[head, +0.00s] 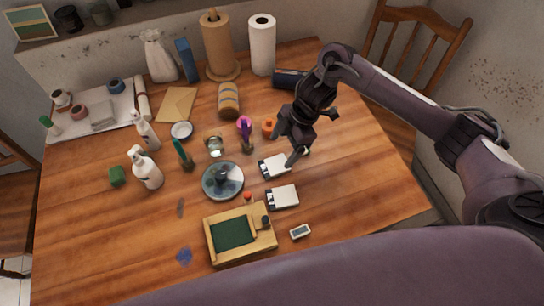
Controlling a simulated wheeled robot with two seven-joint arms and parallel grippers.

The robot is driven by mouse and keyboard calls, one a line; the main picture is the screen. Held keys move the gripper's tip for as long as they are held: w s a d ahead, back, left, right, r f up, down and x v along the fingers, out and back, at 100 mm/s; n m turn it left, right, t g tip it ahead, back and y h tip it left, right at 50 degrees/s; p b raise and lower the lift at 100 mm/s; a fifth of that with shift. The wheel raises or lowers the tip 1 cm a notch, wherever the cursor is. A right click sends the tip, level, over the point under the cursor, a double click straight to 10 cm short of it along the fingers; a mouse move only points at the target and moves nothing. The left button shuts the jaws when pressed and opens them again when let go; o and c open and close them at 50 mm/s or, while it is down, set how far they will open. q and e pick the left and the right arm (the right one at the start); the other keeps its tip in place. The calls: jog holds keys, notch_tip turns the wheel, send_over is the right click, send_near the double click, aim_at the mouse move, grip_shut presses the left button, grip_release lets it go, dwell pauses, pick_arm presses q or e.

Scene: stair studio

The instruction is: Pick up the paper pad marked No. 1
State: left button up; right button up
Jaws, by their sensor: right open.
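Two small white pads with dark ends lie on the wooden table, right of its middle. The farther pad (274,167) is partly covered by my right gripper (293,149). The nearer pad (283,197) lies in full view, just below it in the picture. Any number on either pad is too small to read, so I cannot tell which is No. 1. My right gripper is open, with its fingers pointing down over the right end of the farther pad. I cannot tell whether a fingertip touches it. My left gripper is out of view.
A wooden tray with a green bed (232,234) and a small white-faced box (300,231) lie nearer. A round plate (223,181) is left of the pads. An orange jar (268,128) stands behind. The table's right side (365,175) is clear.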

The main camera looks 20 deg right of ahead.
aim_at(275, 165)
jog(key=shift+s+a+f, duration=0.2)
jog(key=shift+a+f, duration=0.05)
jog(key=shift+f, duration=0.25)
jog(key=shift+s+f, duration=0.1)
jog(key=shift+f, duration=0.3)
jog(key=x, duration=0.2)
jog(key=p+x, duration=0.1)
jog(key=x, duration=0.1)
jog(key=shift+d+f, duration=0.2)
jog(key=shift+f, duration=0.05)
jog(key=c, duration=1)
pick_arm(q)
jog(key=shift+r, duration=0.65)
pick_arm(e)
jog(key=shift+c, duration=0.4)
jog(key=shift+r, duration=0.15)
